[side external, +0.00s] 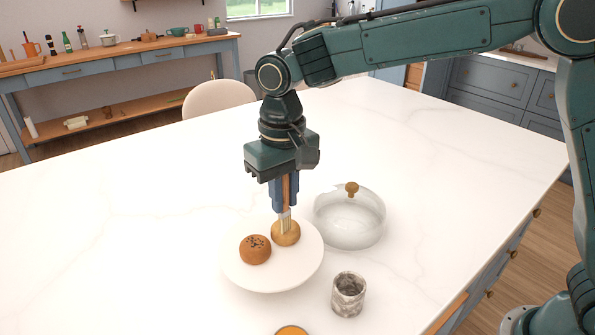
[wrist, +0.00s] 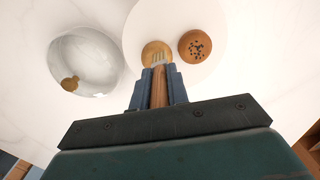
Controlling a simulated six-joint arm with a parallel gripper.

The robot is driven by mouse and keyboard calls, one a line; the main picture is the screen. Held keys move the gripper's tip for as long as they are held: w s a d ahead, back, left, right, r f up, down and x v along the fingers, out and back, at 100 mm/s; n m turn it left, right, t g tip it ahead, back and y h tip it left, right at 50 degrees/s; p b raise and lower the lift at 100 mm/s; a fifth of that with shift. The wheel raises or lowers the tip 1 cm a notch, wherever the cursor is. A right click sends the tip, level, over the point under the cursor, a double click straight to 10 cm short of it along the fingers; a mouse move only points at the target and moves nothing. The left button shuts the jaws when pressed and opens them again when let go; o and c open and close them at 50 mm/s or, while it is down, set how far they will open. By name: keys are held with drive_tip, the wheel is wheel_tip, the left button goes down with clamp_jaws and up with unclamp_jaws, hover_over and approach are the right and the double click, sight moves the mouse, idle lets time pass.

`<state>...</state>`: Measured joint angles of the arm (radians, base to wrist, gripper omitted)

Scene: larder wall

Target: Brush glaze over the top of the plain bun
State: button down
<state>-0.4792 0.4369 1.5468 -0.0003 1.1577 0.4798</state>
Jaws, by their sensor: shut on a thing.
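My gripper (side external: 285,196) is shut on the wooden handle of a brush (side external: 285,222), which points down. The brush's pale bristles are at the top of the plain bun (side external: 287,236) and appear to touch it. In the wrist view the bristles (wrist: 158,58) overlap the plain bun (wrist: 149,47), and the gripper (wrist: 159,80) is just below it in the picture. A darker bun with dark specks (side external: 255,250) sits to the left on the same white plate (side external: 270,281). An orange-filled dish (side external: 292,330), perhaps the glaze, is cut off at the bottom edge.
A clear glass dome with a wooden knob (side external: 350,220) stands right of the plate. A grey marbled cup (side external: 348,295) stands at the plate's lower right. The white tabletop (side external: 120,240) is clear on the left. A pale chair (side external: 218,97) is behind.

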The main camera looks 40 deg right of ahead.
drive_tip(key=shift+w+f, duration=0.1)
drive_tip(key=shift+w, duration=1)
drive_tip(key=shift+s, duration=0.1)
drive_tip(key=shift+s, duration=1)
drive_tip(key=shift+w, duration=1.1)
drive_tip(key=shift+d, duration=0.1)
drive_tip(key=shift+d, duration=0.7)
